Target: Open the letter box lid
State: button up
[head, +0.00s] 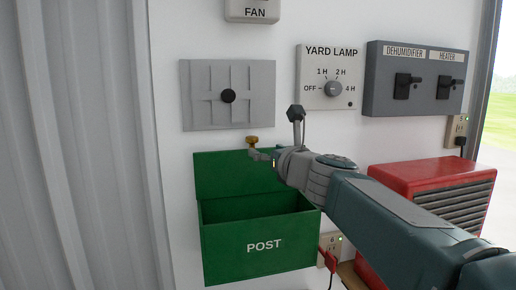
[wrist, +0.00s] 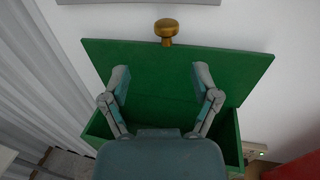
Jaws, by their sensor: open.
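The green letter box (head: 258,247), marked POST, is fixed to the white wall. Its green lid (head: 222,174) stands raised against the wall, and the box's top is open. A brass knob (head: 252,140) sits at the lid's upper edge. In the wrist view the lid (wrist: 160,60) spreads behind my fingers, with the knob (wrist: 167,29) beyond them. My gripper (wrist: 162,76) is open and empty, its two fingers spread in front of the lid. In the head view my gripper (head: 263,156) is at the lid's upper right, just below the knob; contact cannot be told.
A grey panel with a black knob (head: 228,96) is above the box. The yard lamp dial (head: 333,88) and a dehumidifier and heater switch box (head: 415,80) are to the right. A red heater (head: 420,176) stands below them. Corrugated metal (head: 75,150) borders the left.

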jog(key=v, duration=0.6)
jog(key=shift+s, duration=0.35)
jog(key=shift+d+f, duration=0.1)
jog(key=shift+f, duration=0.05)
